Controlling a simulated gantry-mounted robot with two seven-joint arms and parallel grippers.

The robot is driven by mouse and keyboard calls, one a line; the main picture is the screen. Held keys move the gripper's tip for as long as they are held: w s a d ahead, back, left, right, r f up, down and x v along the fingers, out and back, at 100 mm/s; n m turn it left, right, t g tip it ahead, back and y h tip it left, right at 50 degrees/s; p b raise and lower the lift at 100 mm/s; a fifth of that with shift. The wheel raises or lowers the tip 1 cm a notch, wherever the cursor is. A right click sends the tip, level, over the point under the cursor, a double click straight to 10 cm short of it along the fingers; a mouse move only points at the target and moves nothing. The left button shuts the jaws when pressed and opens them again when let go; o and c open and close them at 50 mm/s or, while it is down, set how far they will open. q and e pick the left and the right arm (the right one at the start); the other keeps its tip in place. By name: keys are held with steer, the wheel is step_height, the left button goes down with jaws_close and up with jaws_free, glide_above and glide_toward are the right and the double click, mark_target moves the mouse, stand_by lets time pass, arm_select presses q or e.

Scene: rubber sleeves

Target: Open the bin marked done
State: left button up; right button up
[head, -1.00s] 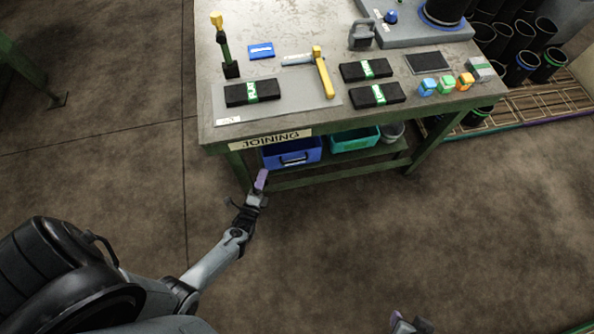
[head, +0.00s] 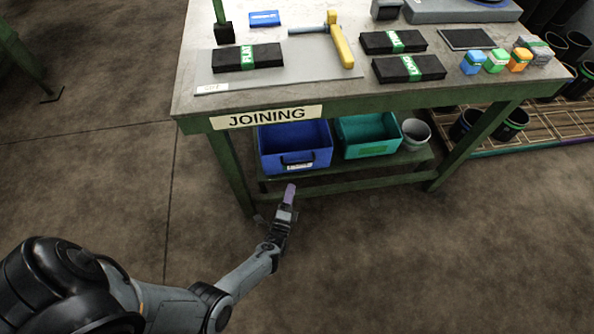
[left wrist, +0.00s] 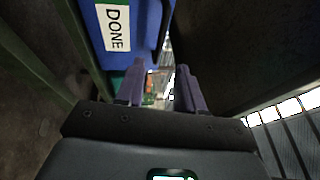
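A blue bin (head: 272,162) sits on the lower shelf under the workbench, with a dark handle (head: 297,159) and a small white label on its front. In the left wrist view the bin's blue front (left wrist: 92,25) fills the upper left, and its white label reads DONE (left wrist: 115,27). My right gripper is out of view.
A teal bin (head: 367,153) and a grey bucket (head: 416,128) stand right of the blue bin. The bench front (head: 180,118) with its JOINING sign (head: 266,117) overhangs the shelf. A green leg (head: 232,172) stands left of the bin. The floor in front is clear.

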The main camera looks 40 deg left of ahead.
arm_select(q)
steer(key=b+x, duration=0.3)
steer(key=x, duration=0.7)
steer(key=shift+w, duration=0.2)
steer(key=shift+a, duration=0.1)
steer(key=shift+c, duration=0.3)
jaws_close()
steer(key=shift+r, duration=0.1)
